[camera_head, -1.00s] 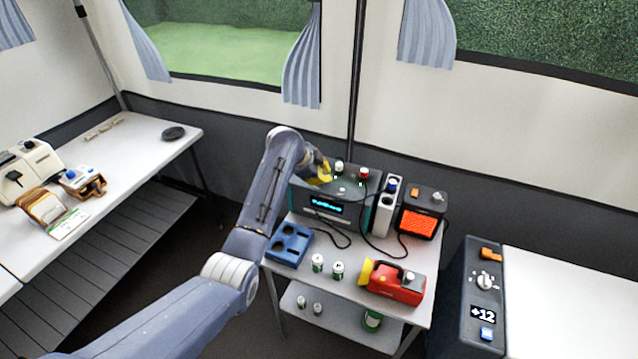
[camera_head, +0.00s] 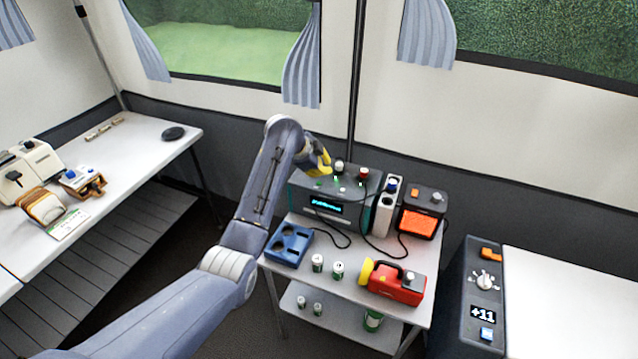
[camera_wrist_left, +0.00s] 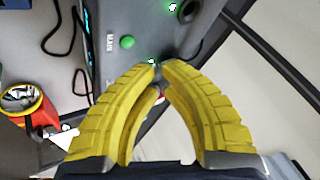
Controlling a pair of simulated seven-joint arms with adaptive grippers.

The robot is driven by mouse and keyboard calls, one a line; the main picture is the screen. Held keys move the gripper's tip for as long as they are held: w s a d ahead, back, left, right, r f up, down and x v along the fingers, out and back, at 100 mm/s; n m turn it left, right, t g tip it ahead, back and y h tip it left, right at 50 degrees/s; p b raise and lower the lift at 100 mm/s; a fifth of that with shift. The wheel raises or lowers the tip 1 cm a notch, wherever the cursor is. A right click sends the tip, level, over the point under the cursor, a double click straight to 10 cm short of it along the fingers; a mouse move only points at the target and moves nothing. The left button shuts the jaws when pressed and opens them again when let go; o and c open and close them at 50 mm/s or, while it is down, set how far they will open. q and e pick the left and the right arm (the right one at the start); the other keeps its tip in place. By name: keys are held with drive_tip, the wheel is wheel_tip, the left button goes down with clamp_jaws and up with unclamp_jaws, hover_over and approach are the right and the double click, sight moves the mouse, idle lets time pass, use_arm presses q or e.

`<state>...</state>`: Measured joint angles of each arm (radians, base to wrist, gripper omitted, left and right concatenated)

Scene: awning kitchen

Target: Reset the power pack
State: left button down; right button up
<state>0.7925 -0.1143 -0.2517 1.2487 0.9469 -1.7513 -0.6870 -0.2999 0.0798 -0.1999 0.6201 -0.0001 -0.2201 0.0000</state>
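The power pack (camera_head: 305,198) is a grey box with a lit cyan display (camera_head: 327,204) at the back left of the small table. My left gripper (camera_head: 325,172), with yellow fingers, is above the top's left part. In the left wrist view its fingertips (camera_wrist_left: 161,66) meet, with nothing seen between them. A green button (camera_wrist_left: 127,42) beside a printed label lies just past the tips, apart from them in the picture. My right gripper is not in view.
A white unit (camera_head: 386,208) and an orange-fronted box (camera_head: 418,223) stand right of the pack. A blue tray (camera_head: 289,245), several small cans and a red lantern (camera_head: 397,283) are in front. Cables cross the tabletop. A dark cooler-like unit (camera_head: 458,290) reads +11.

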sight(323, 181)
use_arm(q)
drive_tip(key=shift+r, duration=1.55)
